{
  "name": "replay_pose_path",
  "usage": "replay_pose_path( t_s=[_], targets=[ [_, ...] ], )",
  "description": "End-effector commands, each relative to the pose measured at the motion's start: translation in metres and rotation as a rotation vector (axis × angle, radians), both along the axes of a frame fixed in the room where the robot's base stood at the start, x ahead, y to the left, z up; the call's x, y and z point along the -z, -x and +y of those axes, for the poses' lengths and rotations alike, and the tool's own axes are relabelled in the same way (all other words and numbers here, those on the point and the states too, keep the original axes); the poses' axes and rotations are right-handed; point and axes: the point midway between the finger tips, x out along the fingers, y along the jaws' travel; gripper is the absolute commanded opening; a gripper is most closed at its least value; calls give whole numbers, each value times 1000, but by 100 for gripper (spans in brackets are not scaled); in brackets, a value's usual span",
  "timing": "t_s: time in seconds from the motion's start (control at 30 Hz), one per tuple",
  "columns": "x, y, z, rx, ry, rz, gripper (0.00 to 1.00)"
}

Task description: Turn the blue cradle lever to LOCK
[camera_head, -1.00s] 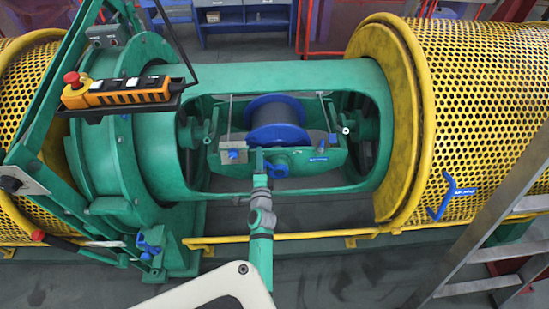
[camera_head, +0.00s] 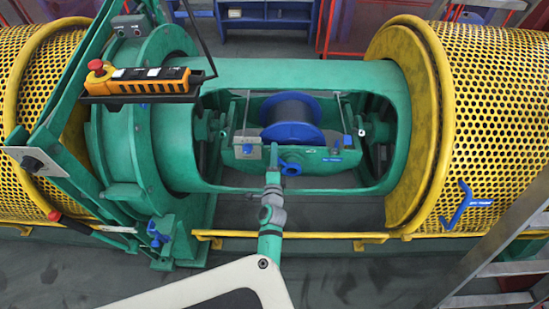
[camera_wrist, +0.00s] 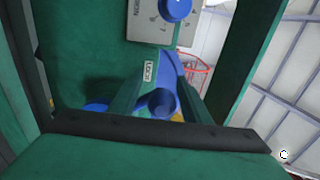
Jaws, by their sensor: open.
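The blue cradle lever (camera_head: 291,168) is on the front wall of the green cradle (camera_head: 315,158), below the blue spool. In the wrist view the lever (camera_wrist: 166,78) shows as a blue arm with a round knob at its near end, beside a white LOCK label (camera_wrist: 149,71). My gripper (camera_head: 272,176) is at the cradle front, just left of the lever in the head view. In the wrist view its two green fingers (camera_wrist: 160,98) stand open with the lever's knob between them. I cannot tell whether either finger touches it.
A blue knob (camera_wrist: 175,8) on a grey dial plate is near the lever. The green frame (camera_head: 290,75) surrounds the cradle opening. A yellow rail (camera_head: 320,235) runs in front. A ladder (camera_head: 490,270) stands at right, and a control box (camera_head: 150,80) at upper left.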

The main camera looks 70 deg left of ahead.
Motion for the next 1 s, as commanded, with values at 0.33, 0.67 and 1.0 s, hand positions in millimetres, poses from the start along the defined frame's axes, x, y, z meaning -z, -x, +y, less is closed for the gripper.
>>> replay_pose_path(
  t_s=[0.33,0.67,1.0],
  targets=[
    [1,8,-18,1,0,5,43],
    [1,29,-65,0,-1,4,43],
    [1,40,-98,2,2,1,43]
  ],
)
